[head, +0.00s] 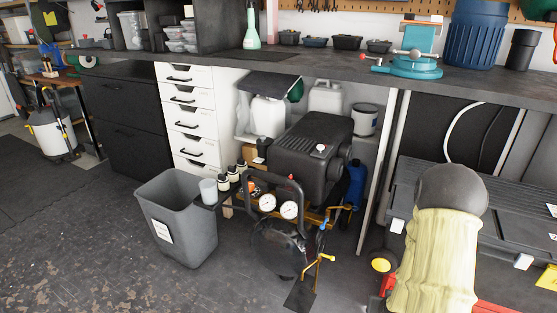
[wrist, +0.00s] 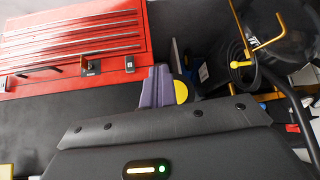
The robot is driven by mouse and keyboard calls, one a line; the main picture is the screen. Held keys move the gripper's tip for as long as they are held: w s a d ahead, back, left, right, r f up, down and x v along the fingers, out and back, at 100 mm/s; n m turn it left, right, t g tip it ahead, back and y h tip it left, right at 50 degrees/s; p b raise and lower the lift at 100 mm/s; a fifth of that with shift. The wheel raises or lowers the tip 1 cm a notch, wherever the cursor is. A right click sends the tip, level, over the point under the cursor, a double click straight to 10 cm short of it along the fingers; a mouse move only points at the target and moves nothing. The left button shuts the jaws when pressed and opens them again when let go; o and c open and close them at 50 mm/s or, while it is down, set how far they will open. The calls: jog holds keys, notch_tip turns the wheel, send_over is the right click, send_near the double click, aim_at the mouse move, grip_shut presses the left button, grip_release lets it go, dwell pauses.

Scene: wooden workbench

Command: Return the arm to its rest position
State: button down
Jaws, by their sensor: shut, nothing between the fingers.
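In the wrist view my gripper (wrist: 155,86) shows as two short purple-grey fingers beyond the dark housing with a small green light. The fingers are together and hold nothing. They are in front of a dark floor area, between a red tool chest (wrist: 75,40) and the compressor's dark parts. In the head view, what looks like part of my arm, a dark rounded cap over a pale yellow sleeve, stands at the lower right. My gripper's fingers cannot be made out there.
A black compressor (head: 305,150) with gauges stands below the workbench (head: 330,62). A grey bin (head: 180,225) stands left of it. A dark case (head: 510,205) is behind the arm at the right. A teal vise (head: 412,58) sits on the bench. The floor at left is open.

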jog(key=s+a+r+n+g+y+p, duration=0.1)
jog(key=s+a+r+g+p, duration=0.15)
jog(key=a+r, duration=0.45)
jog(key=s+a+r+n+g+y+p, duration=0.1)
jog(key=s+a+r+p, duration=0.25)
jog(key=r, duration=0.65)
jog(key=s+a+r+n+g+y+p, duration=0.15)
jog(key=s+a+r, duration=0.3)
jog(key=r, duration=0.45)
jog(key=w+a+p+v, duration=0.1)
jog(key=w+p+v, duration=0.1)
jog(key=p+v, duration=0.9)
jog(key=w+r+p+v, duration=0.1)
jog(key=w+p+v, duration=0.2)
jog(key=p+v, duration=0.9)
jog(key=w+a+r+p+v, duration=0.1)
jog(key=w+p+v, duration=0.2)
jog(key=p+v, duration=0.9)
jog(key=shift+a+r+h+p, duration=0.25)
jog(key=shift+h+p, duration=0.2)
jog(key=shift+p, duration=0.75)
jog(key=shift+f, duration=0.1)
jog(key=shift+w+a, duration=0.1)
